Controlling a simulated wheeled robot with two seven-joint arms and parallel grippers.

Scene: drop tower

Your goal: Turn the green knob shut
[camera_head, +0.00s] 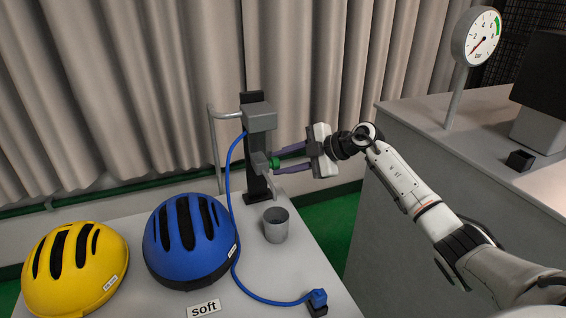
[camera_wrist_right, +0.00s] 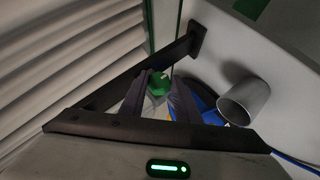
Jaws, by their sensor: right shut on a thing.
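The green knob (camera_head: 276,163) sits on the side of a grey valve body on the dark upright post (camera_head: 255,135). My right gripper (camera_head: 281,162) reaches in from the right, its two purple-grey fingers on either side of the knob and shut on it. In the right wrist view the green knob (camera_wrist_right: 159,83) shows between the fingertips of my right gripper (camera_wrist_right: 160,88). The knob's turn angle cannot be told. My left gripper is not in view.
A grey cup (camera_head: 276,226) stands below the valve. A blue helmet (camera_head: 188,240) and a yellow helmet (camera_head: 75,268) lie to the left. A blue hose (camera_head: 233,215) runs down to a connector at the table front. A pressure gauge (camera_head: 476,37) stands right.

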